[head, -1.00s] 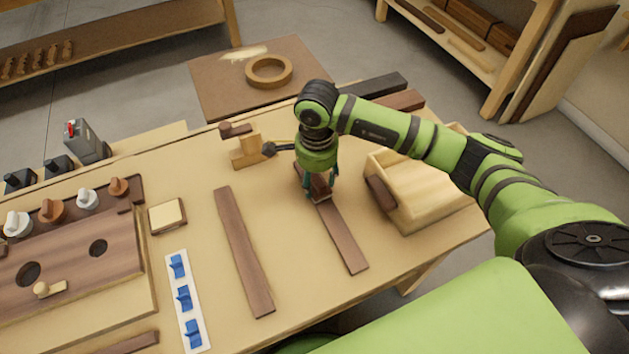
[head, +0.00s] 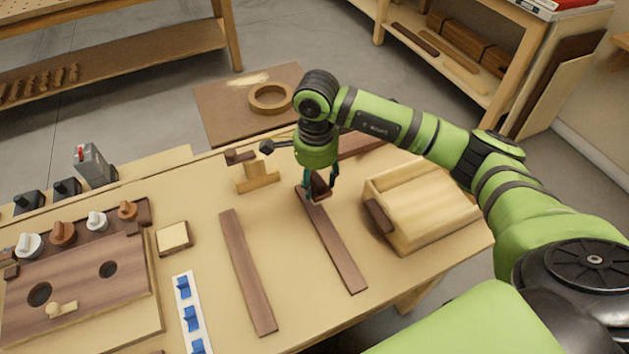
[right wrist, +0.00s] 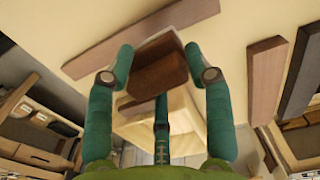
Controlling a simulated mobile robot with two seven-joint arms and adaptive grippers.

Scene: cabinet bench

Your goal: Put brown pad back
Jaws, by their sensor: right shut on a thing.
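My right gripper (head: 321,190) is over the far end of a long dark wooden strip (head: 335,248) on the bench. It is shut on the brown pad (head: 319,183), a small dark brown block. In the right wrist view the pad (right wrist: 159,73) sits between the two teal fingertips, with a paler face at its far side. I cannot tell whether the pad touches the strip below it. My left gripper is not in view.
A light wooden box (head: 425,205) with a dark front piece stands right of my gripper. A small wooden stand (head: 257,175) is close on the left. A second dark strip (head: 248,270) lies left, with bare bench between the strips.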

